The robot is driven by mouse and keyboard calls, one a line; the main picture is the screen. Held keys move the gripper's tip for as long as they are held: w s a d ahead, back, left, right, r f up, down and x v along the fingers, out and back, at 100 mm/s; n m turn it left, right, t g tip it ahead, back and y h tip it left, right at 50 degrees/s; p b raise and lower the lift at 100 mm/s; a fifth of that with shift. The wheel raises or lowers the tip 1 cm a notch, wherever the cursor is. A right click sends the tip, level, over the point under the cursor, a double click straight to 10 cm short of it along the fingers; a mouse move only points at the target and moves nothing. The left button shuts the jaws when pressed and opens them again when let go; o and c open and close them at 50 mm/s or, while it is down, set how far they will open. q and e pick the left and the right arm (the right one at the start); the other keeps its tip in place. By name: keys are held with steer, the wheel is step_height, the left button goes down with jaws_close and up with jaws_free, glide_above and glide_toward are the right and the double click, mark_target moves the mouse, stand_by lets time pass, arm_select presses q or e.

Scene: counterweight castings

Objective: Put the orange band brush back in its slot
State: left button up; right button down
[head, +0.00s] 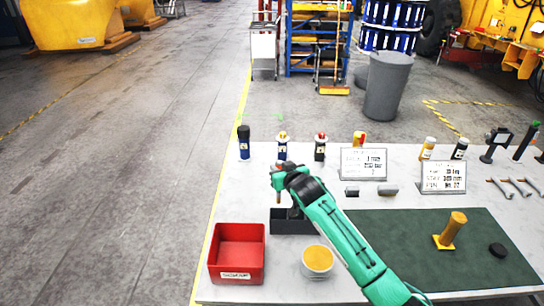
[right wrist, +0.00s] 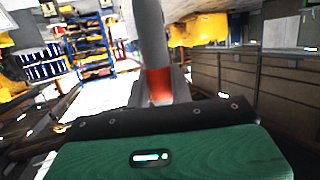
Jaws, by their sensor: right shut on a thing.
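My right gripper (right wrist: 160,95) is shut on the orange band brush (right wrist: 158,83). In the right wrist view the orange band sits between the fingers, and a thick grey part (right wrist: 150,35) of the brush runs up out of the picture. In the head view the right gripper (head: 279,182) is small and partly hidden by its own wrist. It is over the back left of a dark slotted holder (head: 282,228). I cannot tell whether the brush touches the holder. My left gripper is not in view.
A red bin (head: 238,226) and a white tub with an orange top (head: 317,260) stand near the holder. Several bottles line the table's back edge beside two sign cards (head: 363,163). A green mat (head: 400,225) holds a yellow-based post (head: 450,232) and a black puck (head: 498,250).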

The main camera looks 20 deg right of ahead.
mark_target(280, 193)
steer(key=shift+s+f+b, duration=0.45)
steer(key=shift+f+b, duration=0.05)
steer(key=shift+b, duration=0.35)
steer(key=shift+w+f+b, duration=0.25)
steer(key=shift+f+b, duration=0.55)
steer(key=shift+f, duration=0.25)
steer(key=shift+f+b, duration=0.75)
steer(key=shift+f, duration=0.05)
steer(key=shift+s+f, duration=0.1)
steer(key=shift+f, duration=0.2)
steer(key=shift+f+b, duration=0.5)
steer(key=shift+f, duration=0.35)
steer(key=shift+f+b, duration=0.45)
steer(key=shift+f, duration=0.4)
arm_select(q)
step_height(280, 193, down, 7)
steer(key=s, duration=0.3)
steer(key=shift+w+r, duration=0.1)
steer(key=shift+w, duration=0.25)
arm_select(e)
steer(key=shift+f, duration=0.1)
